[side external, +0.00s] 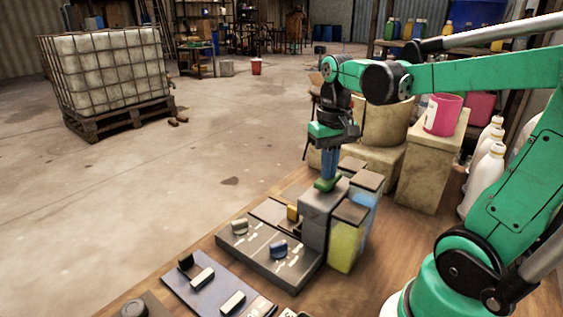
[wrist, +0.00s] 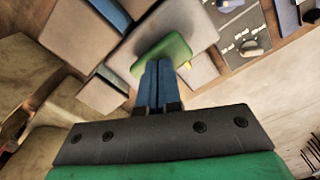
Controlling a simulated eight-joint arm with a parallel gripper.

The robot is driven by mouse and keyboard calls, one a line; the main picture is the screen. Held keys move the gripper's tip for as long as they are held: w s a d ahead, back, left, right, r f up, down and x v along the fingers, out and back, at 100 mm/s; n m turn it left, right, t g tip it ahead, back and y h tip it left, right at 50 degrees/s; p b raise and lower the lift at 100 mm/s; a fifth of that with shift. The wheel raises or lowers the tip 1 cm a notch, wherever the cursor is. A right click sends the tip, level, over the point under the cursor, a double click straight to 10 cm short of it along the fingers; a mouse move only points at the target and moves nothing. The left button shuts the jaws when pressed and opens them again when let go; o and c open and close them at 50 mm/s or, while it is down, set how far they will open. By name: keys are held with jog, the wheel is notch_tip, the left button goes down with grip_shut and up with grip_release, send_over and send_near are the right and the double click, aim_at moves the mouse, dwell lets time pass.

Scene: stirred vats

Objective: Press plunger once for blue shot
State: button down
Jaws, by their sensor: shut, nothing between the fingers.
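My gripper (side external: 329,177) points down, with its blue fingers closed together and nothing between them. The fingertips are at a green plunger cap (side external: 325,185) on top of a grey block (side external: 314,213). In the wrist view, the fingertips (wrist: 158,65) overlap the green cap (wrist: 177,46). They look to be on it or just above it; I cannot tell if they press. A yellow-green vat (side external: 345,245) and a blue vat (side external: 373,202) stand beside the block, both with dark lids.
A dark panel in front of the block carries a blue knob (side external: 278,249) and a grey knob (side external: 240,226). A yellow knob (side external: 293,212) is close to the block. A pink bucket (side external: 443,114) and white bottles (side external: 485,178) stand at the right. Open floor lies left.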

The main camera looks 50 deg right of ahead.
notch_tip(320, 180, up, 9)
dwell(1.1)
jog(key=w+a+f+n+t, duration=0.2)
jog(key=a+f+n+t, duration=0.4)
jog(key=a+f, duration=0.4)
jog(key=shift+a+f+t, duration=0.2)
jog(key=shift+a+t, duration=0.3)
jog(key=shift+t, duration=0.1)
jog(key=shift+w, duration=0.1)
